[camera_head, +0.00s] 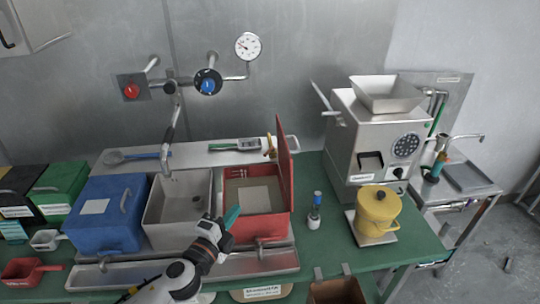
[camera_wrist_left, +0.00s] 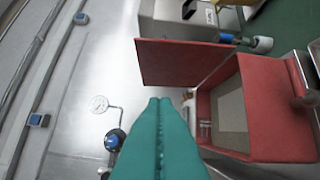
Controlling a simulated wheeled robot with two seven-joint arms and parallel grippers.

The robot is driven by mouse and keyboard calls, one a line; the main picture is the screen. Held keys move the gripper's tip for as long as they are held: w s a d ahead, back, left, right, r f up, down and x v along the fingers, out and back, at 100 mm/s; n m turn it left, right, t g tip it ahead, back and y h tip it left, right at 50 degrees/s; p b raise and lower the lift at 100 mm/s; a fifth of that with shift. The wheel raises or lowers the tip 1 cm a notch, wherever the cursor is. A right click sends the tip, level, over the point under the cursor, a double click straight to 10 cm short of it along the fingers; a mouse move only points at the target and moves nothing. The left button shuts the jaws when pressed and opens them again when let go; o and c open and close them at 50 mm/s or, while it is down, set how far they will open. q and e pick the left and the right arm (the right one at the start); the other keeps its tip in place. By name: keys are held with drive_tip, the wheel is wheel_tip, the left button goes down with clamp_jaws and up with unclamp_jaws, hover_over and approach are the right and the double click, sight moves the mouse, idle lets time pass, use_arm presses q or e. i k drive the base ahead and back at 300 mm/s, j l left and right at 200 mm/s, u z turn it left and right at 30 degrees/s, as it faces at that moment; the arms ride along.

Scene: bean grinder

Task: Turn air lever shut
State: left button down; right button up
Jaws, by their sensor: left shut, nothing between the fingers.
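On the back wall, a pipe fitting carries a red knob (camera_head: 131,90) and a blue knob (camera_head: 208,86), with a metal lever-like handle (camera_head: 153,63) above the red one. A round gauge (camera_head: 248,46) sits to the right of the blue knob. I cannot tell which part is the air lever. The wrist view shows the gauge (camera_wrist_left: 98,103) and a blue knob (camera_wrist_left: 115,138) left of my fingers. My left gripper (camera_head: 233,215), with teal fingers, is shut and empty above the front of the red box, well below and apart from the wall fittings. My right gripper is out of view.
The red box (camera_head: 275,229) has its lid (camera_head: 284,165) standing open. A white basin (camera_head: 159,228) and a blue box (camera_head: 87,235) stand left of it. The grinder (camera_head: 345,130) and a yellow pot (camera_head: 377,212) are on the right. A faucet (camera_head: 170,125) rises behind the basin.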

sight(272, 148)
drive_tip(key=i+l, duration=0.15)
drive_tip(key=i, duration=0.35)
drive_tip(key=i+l, duration=0.2)
drive_tip(key=i, duration=0.3)
